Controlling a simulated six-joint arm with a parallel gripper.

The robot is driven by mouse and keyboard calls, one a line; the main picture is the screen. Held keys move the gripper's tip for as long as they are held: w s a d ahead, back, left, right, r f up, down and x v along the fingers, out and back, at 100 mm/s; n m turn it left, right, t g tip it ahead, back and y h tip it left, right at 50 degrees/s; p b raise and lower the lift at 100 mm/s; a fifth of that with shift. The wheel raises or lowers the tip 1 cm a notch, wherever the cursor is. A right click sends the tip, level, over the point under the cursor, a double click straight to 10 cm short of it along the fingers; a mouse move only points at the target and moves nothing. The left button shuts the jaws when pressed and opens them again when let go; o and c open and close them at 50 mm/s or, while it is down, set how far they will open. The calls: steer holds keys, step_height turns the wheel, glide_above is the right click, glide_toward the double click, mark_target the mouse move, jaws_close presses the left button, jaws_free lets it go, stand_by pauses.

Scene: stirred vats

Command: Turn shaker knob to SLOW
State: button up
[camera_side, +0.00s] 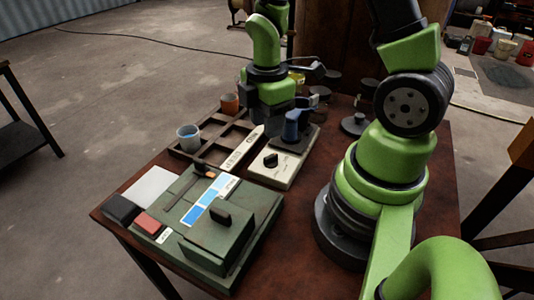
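A beige unit (283,178) sits near the middle of the table, with a dark knob (270,160) on its front part and a dark top behind it. A blue upright piece (291,125) stands on that dark top. A pale strip with dark lettering (241,150) lies along the unit's left side; its words are too small to read. The knob's setting cannot be read. My gripper (268,122) points down above the back of the unit, behind and apart from the knob. Its fingertips are partly hidden, so its opening and any contact are unclear.
A green box (218,250) with a black handle or knob (220,215) and a blue-and-white strip fills the front. A brown rack (204,156) holds a blue-filled cup (189,137) and an orange cup (230,103). Black and red blocks lie at front left. Dark round pieces stand at the back right.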

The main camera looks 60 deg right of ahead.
mark_target(267, 158)
step_height(267, 158, down, 9)
steer(key=shift+r, duration=0.15)
stand_by(0.4)
jaws_close()
